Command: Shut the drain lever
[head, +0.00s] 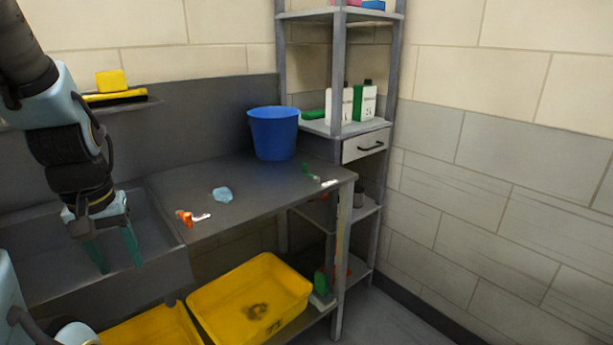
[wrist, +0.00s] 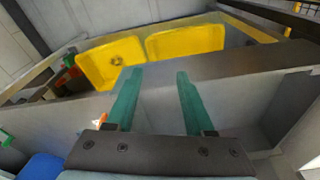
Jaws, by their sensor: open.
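My gripper (head: 119,262) is open and empty, its green fingers pointing down over the grey sink (head: 45,268) at the left. In the wrist view the two fingers (wrist: 157,75) are apart, with the sink's front wall and yellow trays beyond them. I cannot clearly make out the drain lever. A small orange piece with a pale end (head: 187,217) lies on the counter near the sink's right edge, right of my gripper; I cannot tell whether it is a lever. A small dark piece (head: 170,299) shows below the sink's front, too small to identify.
A blue bucket (head: 275,135) and a light-blue cloth (head: 223,194) are on the grey counter (head: 255,195). Yellow trays (head: 292,283) sit below. A shelf rack (head: 337,90) with bottles stands right. A wall ledge (head: 140,101) holds a yellow sponge (head: 111,81).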

